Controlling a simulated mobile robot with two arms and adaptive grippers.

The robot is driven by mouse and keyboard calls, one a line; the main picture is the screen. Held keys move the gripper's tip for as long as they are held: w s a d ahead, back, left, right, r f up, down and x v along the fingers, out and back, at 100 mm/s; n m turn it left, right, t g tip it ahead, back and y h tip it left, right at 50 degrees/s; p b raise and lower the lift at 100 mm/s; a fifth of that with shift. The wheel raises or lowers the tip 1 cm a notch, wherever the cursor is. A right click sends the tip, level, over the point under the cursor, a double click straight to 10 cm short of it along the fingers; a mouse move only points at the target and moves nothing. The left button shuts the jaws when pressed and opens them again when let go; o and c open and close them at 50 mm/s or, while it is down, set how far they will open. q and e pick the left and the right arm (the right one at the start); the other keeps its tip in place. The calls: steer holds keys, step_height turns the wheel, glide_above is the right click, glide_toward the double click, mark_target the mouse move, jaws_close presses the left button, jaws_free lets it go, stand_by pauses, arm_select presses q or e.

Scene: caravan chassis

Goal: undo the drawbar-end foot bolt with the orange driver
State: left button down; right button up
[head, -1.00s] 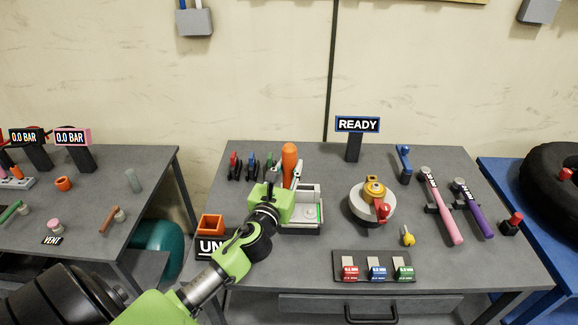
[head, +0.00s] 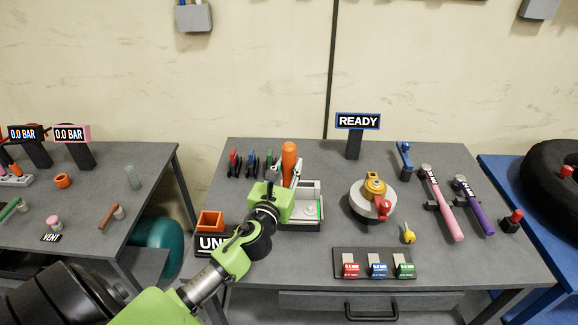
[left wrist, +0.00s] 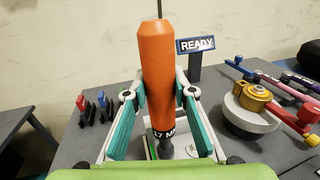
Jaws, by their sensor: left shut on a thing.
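The orange driver (head: 289,160) stands upright over the left part of a pale tray-like fixture (head: 304,226) on the middle bench. My left gripper (head: 288,186) is shut on it; in the left wrist view the gripper's fingers (left wrist: 158,98) close on both sides of the driver's orange handle (left wrist: 156,62). A dark band with white lettering shows low on the driver. The driver's tip and the foot bolt are hidden behind my gripper and the fixture, so I cannot tell whether they touch. My right gripper is not in view.
An orange open box (head: 211,221) stands left of my forearm. Coloured tools (head: 252,160) stand behind it. A sign (head: 358,121) reads READY.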

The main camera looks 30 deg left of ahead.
arm_select(q)
steer(key=shift+f+b, duration=0.4)
steer(key=shift+f, duration=0.3)
stand_by(0.6)
steer(key=shift+s+f, duration=0.15)
steer(key=shift+f, duration=0.05)
stand_by(1.8)
steer(key=shift+r, duration=0.1)
